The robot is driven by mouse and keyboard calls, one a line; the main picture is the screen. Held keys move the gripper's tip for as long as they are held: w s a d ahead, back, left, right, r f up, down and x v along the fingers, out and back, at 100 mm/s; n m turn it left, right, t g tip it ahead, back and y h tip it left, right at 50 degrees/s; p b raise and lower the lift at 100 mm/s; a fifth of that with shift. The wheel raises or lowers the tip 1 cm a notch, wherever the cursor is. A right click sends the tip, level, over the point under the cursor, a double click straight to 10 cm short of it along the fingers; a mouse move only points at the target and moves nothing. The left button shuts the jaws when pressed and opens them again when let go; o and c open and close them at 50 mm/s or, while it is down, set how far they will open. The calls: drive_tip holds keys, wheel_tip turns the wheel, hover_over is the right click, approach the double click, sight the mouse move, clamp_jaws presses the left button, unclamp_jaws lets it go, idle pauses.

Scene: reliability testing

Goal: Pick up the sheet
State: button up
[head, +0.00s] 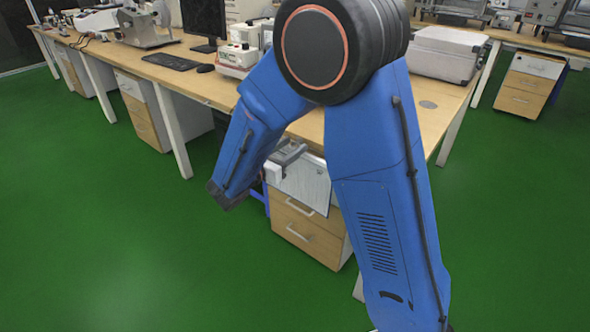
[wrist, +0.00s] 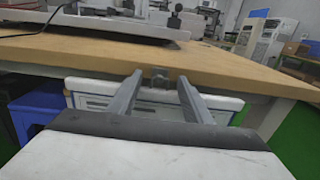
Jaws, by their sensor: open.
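A pale grey-white sheet-like panel (head: 309,184) hangs against the front of the drawer unit under the near desk. In the wrist view a white panel with dark outlines (wrist: 155,104) shows below the desk edge; I cannot tell whether it is the sheet or the drawer front. My gripper (head: 291,151) is at the desk's front edge, close to the panel's top. In the wrist view its two grey fingers (wrist: 158,84) are apart, with a small dark grey piece (wrist: 158,76) between their tips. I cannot tell whether they touch it. My arm hides part of the drawer unit.
The wooden desk (head: 220,92) lies just above the fingers and its edge is close. White lab equipment (head: 238,55), a keyboard (head: 169,62) and a grey case (head: 446,56) stand on it. A blue object (wrist: 37,112) is at the left below the desk. The green floor (head: 100,240) in front is clear.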

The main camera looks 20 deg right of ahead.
clamp_jaws()
drive_tip(key=shift+r, duration=0.1)
